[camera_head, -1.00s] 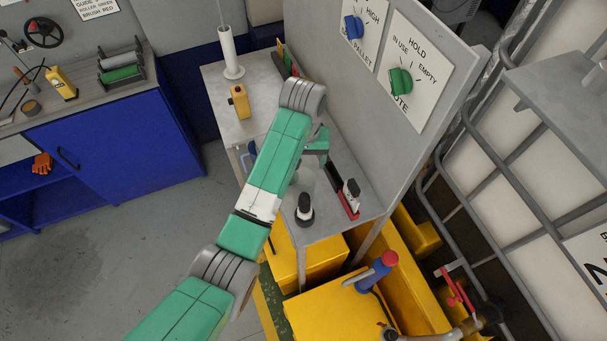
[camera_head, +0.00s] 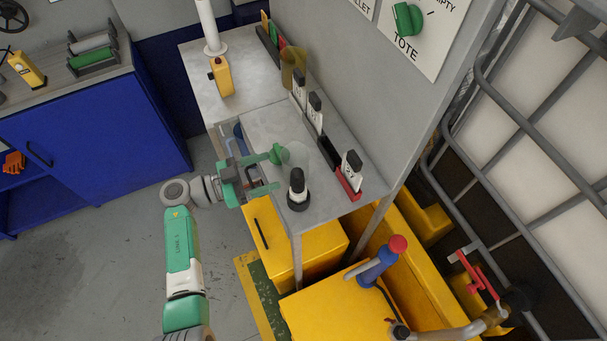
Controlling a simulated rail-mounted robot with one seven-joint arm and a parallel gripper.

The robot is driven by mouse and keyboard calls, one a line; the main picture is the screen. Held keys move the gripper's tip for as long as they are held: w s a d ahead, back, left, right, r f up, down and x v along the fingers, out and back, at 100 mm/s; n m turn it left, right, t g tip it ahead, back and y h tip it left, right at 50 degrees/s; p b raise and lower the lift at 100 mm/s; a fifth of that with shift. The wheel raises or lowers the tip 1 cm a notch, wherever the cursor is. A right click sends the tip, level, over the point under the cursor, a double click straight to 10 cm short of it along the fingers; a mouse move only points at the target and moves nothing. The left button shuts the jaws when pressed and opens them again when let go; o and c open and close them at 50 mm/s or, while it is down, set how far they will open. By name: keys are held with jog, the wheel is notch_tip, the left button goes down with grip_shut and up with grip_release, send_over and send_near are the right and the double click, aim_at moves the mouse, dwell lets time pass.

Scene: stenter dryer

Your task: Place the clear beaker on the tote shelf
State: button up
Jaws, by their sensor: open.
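A faint clear shape that looks like the clear beaker (camera_head: 302,153) stands on the grey bench (camera_head: 262,122), behind a black-and-white bottle (camera_head: 297,186). Its outline is hard to make out. My gripper (camera_head: 276,171) is open at the bench's left edge, its fingers pointing right toward the beaker and bottle. A green rounded piece (camera_head: 277,153) shows by the upper finger; I cannot tell what it belongs to. I see no object held. A grey ledge (camera_head: 578,22) juts in at the top right by the caged tote (camera_head: 545,110); I cannot tell if it is the tote shelf.
A row of labelled bottles (camera_head: 315,110) and an amber cylinder (camera_head: 293,66) stand along the upright grey panel (camera_head: 350,75). Yellow boxes (camera_head: 335,310) and a blue-red handle (camera_head: 380,262) are below in front.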

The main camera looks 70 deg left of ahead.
aim_at(283, 166)
jog(key=shift+w+r, duration=0.15)
jog(key=shift+w, duration=1.2)
jog(key=w, duration=0.1)
jog(key=w+p, duration=0.1)
jog(key=w, duration=0.2)
jog(key=shift+w+d+r+p, duration=0.25)
jog(key=shift+d+r+p, duration=0.05)
jog(key=shift+d+r, duration=0.1)
jog(key=shift+w+f, duration=0.1)
jog(key=shift+w, duration=0.25)
jog(key=c, duration=0.8)
notch_tip(283, 166, up, 10)
jog(key=shift+p, duration=0.35)
